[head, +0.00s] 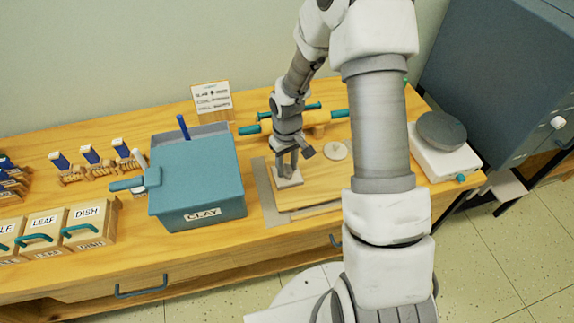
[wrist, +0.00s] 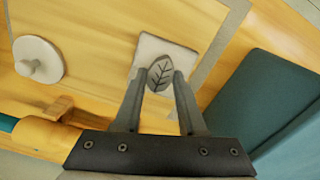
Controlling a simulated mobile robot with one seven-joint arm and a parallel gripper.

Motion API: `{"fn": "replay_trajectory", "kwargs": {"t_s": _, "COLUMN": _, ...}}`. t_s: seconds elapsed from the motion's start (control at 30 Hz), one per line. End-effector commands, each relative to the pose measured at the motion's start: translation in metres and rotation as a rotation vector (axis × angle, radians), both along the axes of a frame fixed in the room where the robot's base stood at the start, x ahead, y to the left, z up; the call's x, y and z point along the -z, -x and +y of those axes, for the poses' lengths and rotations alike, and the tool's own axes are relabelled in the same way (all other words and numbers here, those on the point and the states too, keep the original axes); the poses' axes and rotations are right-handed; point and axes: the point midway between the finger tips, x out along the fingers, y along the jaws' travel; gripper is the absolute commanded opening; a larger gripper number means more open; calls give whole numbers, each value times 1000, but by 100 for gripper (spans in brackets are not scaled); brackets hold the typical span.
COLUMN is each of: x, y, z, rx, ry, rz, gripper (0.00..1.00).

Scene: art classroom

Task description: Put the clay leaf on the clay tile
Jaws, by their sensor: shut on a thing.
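The clay leaf (wrist: 160,73) is a small grey oval with dark veins. It shows between my fingertips in the wrist view. My gripper (wrist: 163,77) is shut on it. The clay tile (wrist: 178,53) is a pale square directly behind the leaf in that view. In the head view, my gripper (head: 287,168) points down over the tile (head: 290,183), which lies on the wooden board. The leaf is hard to make out there. I cannot tell whether the leaf touches the tile.
A teal clay bin (head: 195,180) stands close left of the board (head: 318,180). A rolling pin (head: 318,118) lies behind, and a pale round piece (head: 336,150) lies on the board's right. Labelled boxes (head: 88,223) stand far left; a grey-topped wheel (head: 441,131) stands right.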

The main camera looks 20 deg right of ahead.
Motion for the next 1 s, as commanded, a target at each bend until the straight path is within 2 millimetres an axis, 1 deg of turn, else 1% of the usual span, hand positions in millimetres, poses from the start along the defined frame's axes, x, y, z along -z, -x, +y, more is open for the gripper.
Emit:
{"fn": "replay_trajectory", "kwargs": {"t_s": 0.03, "x": 2, "y": 0, "z": 0, "rx": 0, "ry": 0, "rz": 0, "gripper": 42}}
{"fn": "replay_trajectory", "kwargs": {"t_s": 0.1, "x": 1, "y": 0, "z": 0, "rx": 0, "ry": 0, "rz": 0, "gripper": 54}}
{"fn": "replay_trajectory", "kwargs": {"t_s": 0.2, "x": 1, "y": 0, "z": 0, "rx": 0, "ry": 0, "rz": 0, "gripper": 70}}
{"fn": "replay_trajectory", "kwargs": {"t_s": 0.47, "x": 1, "y": 0, "z": 0, "rx": 0, "ry": 0, "rz": 0, "gripper": 70}}
{"fn": "replay_trajectory", "kwargs": {"t_s": 0.57, "x": -3, "y": 0, "z": 0, "rx": 0, "ry": 0, "rz": 0, "gripper": 70}}
{"fn": "replay_trajectory", "kwargs": {"t_s": 0.63, "x": -9, "y": -1, "z": 0, "rx": 1, "ry": 0, "rz": -2, "gripper": 70}}
{"fn": "replay_trajectory", "kwargs": {"t_s": 0.77, "x": -33, "y": -1, "z": 0, "rx": 1, "ry": 0, "rz": -5, "gripper": 70}}
{"fn": "replay_trajectory", "kwargs": {"t_s": 1.0, "x": -84, "y": -1, "z": 0, "rx": 0, "ry": 1, "rz": -4, "gripper": 70}}
